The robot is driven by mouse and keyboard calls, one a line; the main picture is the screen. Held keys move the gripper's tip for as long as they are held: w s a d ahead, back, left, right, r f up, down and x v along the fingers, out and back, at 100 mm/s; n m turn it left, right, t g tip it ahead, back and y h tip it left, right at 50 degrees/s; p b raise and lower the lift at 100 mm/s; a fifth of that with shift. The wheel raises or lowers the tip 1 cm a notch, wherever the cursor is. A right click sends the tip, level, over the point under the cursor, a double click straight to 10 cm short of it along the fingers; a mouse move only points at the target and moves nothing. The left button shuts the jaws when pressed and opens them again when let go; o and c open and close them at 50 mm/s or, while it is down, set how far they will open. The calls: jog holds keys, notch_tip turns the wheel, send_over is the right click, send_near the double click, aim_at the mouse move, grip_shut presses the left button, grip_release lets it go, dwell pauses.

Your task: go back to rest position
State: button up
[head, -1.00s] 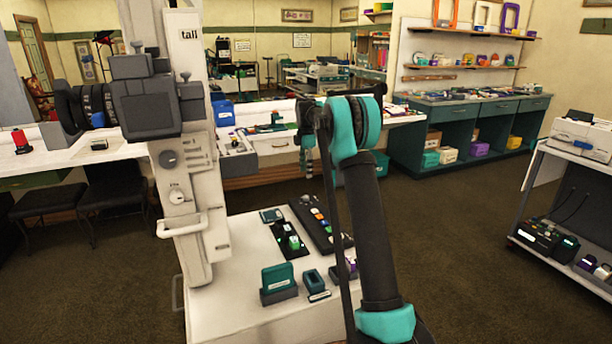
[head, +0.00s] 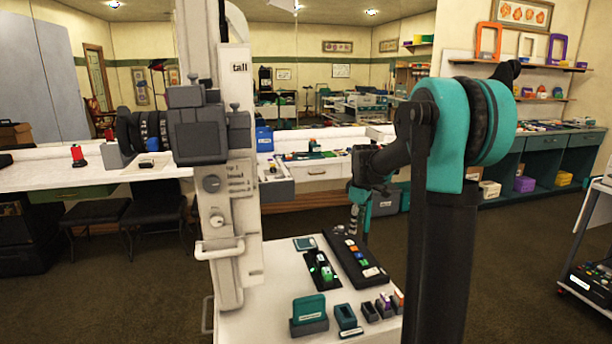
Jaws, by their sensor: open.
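My arm (head: 445,230) rises at the right of the view, with its teal elbow high up. The forearm reaches back and left, away from the camera. My gripper (head: 359,222) hangs at its far end, pointing down, small and partly hard to make out. It looks open, with nothing seen in it.
A tall white column with a dark camera-like device (head: 197,135) stands left of my arm. The work surface holds a black tray (head: 357,263), a teal block (head: 308,310) and small stamps. A white counter (head: 60,172) runs behind. Carpet is clear at right; a cart (head: 590,240) edges in.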

jog(key=s+f+m, duration=0.4)
jog(key=s, duration=0.6)
jog(key=s+d+f+m+t, duration=0.1)
jog(key=s+f+m, duration=0.3)
jog(key=s, duration=0.7)
jog(key=s+f+m+t, duration=0.1)
jog(key=s+f+m, duration=0.2)
jog(key=s, duration=0.7)
jog(key=shift+s+d+f+m, duration=0.25)
jog(key=shift+d+f+m, duration=0.15)
jog(key=shift+f, duration=0.15)
jog(key=shift+a, duration=0.1)
